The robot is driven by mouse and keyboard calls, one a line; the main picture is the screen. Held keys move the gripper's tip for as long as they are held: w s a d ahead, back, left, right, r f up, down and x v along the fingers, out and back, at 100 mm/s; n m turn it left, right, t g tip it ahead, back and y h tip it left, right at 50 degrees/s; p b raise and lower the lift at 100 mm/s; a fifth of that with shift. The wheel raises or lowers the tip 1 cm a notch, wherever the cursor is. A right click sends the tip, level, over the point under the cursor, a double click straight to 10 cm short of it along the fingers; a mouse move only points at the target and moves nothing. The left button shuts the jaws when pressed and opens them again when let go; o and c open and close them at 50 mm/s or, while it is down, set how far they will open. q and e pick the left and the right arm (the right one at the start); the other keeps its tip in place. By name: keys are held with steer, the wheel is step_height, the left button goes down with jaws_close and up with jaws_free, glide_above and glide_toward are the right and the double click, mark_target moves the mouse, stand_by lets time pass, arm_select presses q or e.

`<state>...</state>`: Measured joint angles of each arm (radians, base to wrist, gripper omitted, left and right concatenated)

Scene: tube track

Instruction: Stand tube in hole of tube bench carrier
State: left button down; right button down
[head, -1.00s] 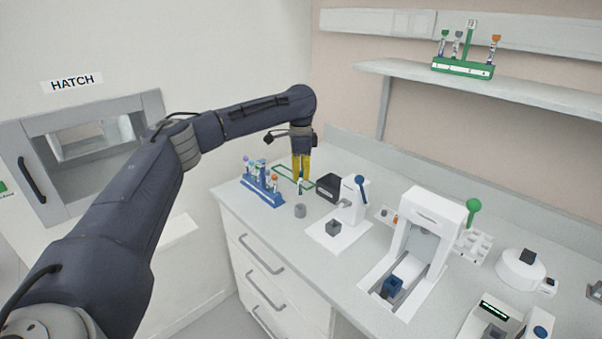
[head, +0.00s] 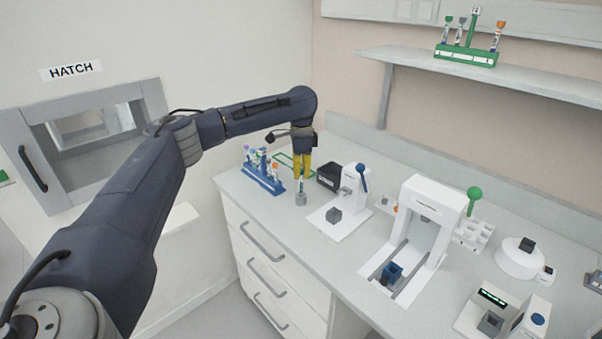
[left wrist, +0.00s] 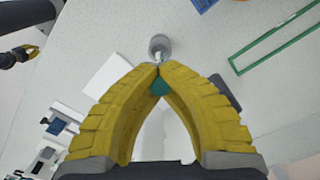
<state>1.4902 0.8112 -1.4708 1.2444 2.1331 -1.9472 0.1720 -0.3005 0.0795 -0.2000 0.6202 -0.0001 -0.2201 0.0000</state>
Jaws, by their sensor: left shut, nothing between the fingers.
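My left gripper (head: 302,177) has yellow fingers and points down over the bench. Its fingertips are together in the left wrist view (left wrist: 158,66). A clear tube (head: 302,186) with a teal cap (left wrist: 158,86) is right at these fingertips, upright in the head view. The small grey round carrier (head: 301,199) stands on the bench directly below, and its top shows in the left wrist view (left wrist: 160,45). I cannot tell whether the tube's lower end is inside its hole. My right gripper (left wrist: 30,51) shows small at the left wrist view's upper left; its jaw opening is unclear.
A blue rack (head: 262,180) with several capped tubes stands left of the carrier. A green outline (head: 284,158) lies behind it. A black box (head: 329,177) and a white press with a blue-knobbed lever (head: 336,216) stand to the right. Bare bench lies in front.

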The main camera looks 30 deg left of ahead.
arm_select(q)
steer(key=shift+f, duration=1.45)
stand_by(1.6)
steer(key=c, duration=2.2)
jaws_free()
steer(key=c, duration=1.5)
jaws_free()
step_height(320, 180, up, 12)
